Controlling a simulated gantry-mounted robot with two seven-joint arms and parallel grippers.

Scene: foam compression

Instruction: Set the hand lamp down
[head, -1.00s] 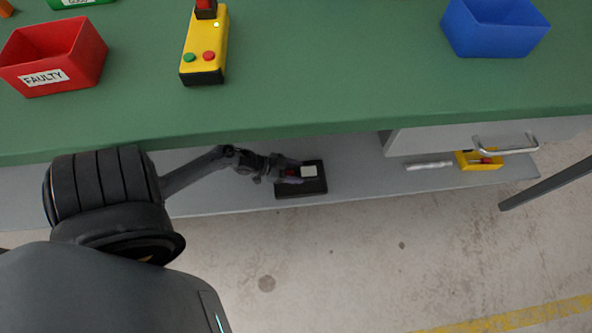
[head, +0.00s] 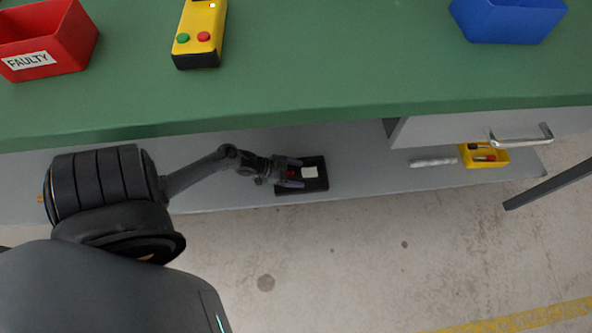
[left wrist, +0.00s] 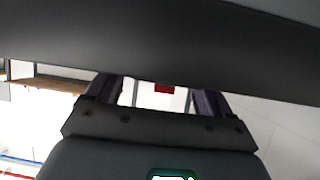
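My right gripper is not in view.
The green bench top (head: 330,80) overhangs the grey shelf (head: 375,165). A yellow bin (head: 484,160) and a pale tube (head: 433,162) are further right on the shelf. A red FAULTY bin (head: 75,45), a yellow control box (head: 199,40) and a blue bin (head: 509,25) stand on top.

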